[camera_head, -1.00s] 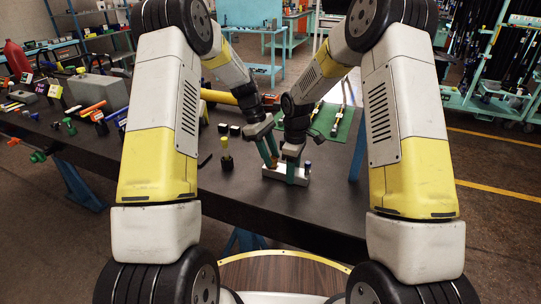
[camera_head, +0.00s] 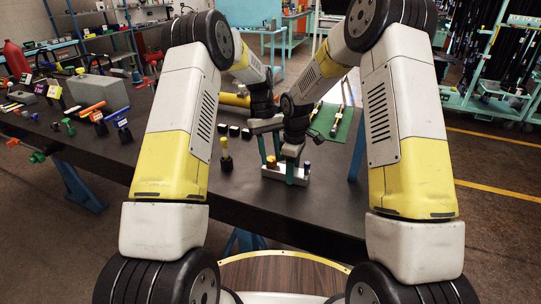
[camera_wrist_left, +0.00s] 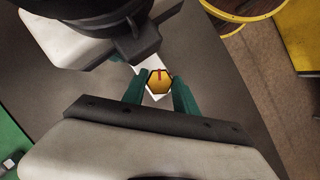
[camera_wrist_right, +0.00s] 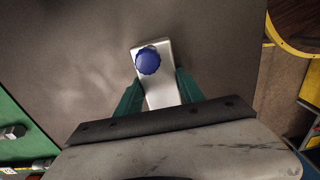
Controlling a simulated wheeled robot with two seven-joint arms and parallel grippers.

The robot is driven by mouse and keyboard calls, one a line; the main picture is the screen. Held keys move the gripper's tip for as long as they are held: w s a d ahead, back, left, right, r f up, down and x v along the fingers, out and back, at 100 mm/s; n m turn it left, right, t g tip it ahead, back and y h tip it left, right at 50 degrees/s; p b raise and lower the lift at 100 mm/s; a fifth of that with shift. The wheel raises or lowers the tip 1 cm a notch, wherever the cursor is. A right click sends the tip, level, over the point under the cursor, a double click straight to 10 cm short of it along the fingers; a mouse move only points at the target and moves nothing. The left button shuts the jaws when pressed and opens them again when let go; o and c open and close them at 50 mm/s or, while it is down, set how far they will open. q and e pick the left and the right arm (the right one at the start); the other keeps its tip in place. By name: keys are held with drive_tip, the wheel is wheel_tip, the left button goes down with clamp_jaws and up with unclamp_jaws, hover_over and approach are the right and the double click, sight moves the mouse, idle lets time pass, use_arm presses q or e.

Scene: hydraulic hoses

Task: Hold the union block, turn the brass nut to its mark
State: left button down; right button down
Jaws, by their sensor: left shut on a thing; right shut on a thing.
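The pale union block (camera_head: 270,173) lies on the dark bench top in the head view. The orange-yellow brass nut (camera_wrist_left: 158,84) sits at one end, with a red line on its top; it also shows in the head view (camera_head: 271,161). My left gripper (camera_head: 269,153) comes down from above, its green fingers on either side of the nut and shut on it. My right gripper (camera_head: 291,176) is shut on the block, which also shows in the right wrist view (camera_wrist_right: 162,92). A blue knob (camera_wrist_right: 147,60) tops the block's other end.
A black holder with a yellow top (camera_head: 225,158) stands left of the block, with small black blocks (camera_head: 234,131) behind it. A green mat (camera_head: 335,122) lies behind right. A grey box (camera_head: 98,90) and coloured tools crowd the left end. The front bench is clear.

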use_arm(q)
drive_tip(key=shift+m, duration=0.6)
drive_tip(key=c, duration=0.9)
unclamp_jaws()
drive_tip(key=shift+c, duration=0.2)
drive_tip(key=v, duration=1.2)
drive_tip(key=shift+d, duration=0.25)
